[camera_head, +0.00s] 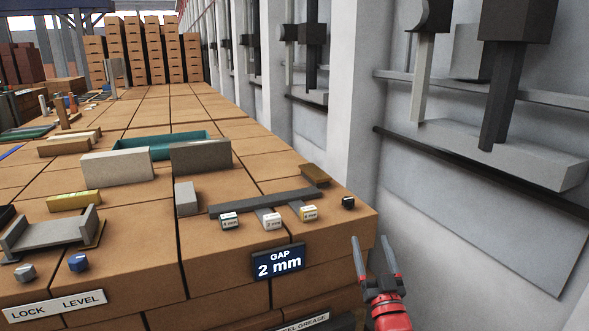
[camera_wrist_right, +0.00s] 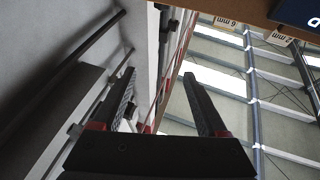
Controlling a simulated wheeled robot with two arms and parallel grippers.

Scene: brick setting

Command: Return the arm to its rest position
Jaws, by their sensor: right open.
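My right gripper (camera_head: 374,262) is in the head view at the lower right, beyond the right edge of the brick-coloured worktop. Its two grey fingers point up and stand apart, with nothing between them. In the right wrist view the open fingers (camera_wrist_right: 160,100) also show empty, with a wall to the left and a bright background of beams behind. My left gripper is in neither view.
A sign reading "GAP 2 mm" (camera_head: 278,262) is on the worktop's front face. Small labelled blocks, including a white one (camera_head: 270,219), sit by a dark bar (camera_head: 268,202). A black cube (camera_head: 348,202) is near the right corner. A grey wall (camera_head: 470,200) with fixtures stands to the right.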

